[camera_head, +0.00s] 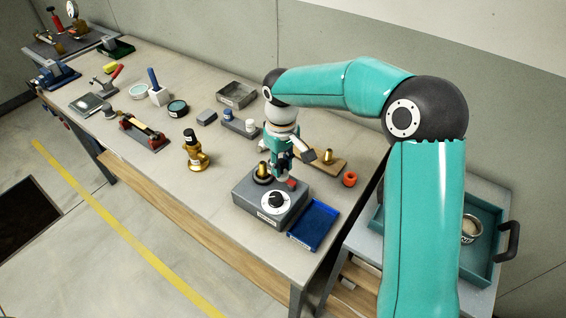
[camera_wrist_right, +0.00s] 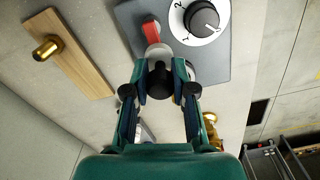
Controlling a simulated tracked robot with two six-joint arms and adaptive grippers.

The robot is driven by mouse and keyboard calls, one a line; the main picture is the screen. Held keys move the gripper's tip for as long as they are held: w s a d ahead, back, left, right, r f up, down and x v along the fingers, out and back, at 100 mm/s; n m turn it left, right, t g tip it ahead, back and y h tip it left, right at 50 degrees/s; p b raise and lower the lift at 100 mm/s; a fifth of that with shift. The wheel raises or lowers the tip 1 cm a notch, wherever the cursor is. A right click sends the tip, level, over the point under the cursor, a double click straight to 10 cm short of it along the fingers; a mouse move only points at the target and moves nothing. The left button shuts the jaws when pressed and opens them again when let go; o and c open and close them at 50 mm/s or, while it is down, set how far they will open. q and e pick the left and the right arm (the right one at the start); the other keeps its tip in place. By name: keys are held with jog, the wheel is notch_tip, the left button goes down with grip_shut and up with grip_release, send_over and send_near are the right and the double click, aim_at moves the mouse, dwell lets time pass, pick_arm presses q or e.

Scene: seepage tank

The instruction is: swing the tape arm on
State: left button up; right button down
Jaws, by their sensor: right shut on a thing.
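A grey box (camera_head: 243,191) with a white dial and black knob (camera_head: 274,201) stands near the front edge of the bench. A small red-tipped piece (camera_head: 291,183) is on top of it; in the right wrist view it shows as a red lever (camera_wrist_right: 151,30) beside the dial. I cannot tell for sure whether this is the tape arm. My right gripper (camera_head: 282,176) points down over the box and is shut on a dark rounded piece (camera_wrist_right: 159,82), close to the red lever. The fingers partly hide what they hold. My left gripper is not in view.
A brass fitting on a dark round base (camera_head: 262,172) is on the box, close to my gripper. A blue tray (camera_head: 315,224), a wooden board (camera_head: 331,165) with a brass piece, and a red-orange ring (camera_head: 350,179) lie nearby. A gold fitting (camera_head: 195,155) stands left of the box.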

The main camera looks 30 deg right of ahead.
dwell(0.3)
jog(key=c, duration=0.9)
grip_release()
jog(key=shift+c, duration=0.2)
notch_tip(320, 180, up, 12)
jog(key=shift+f, duration=0.1)
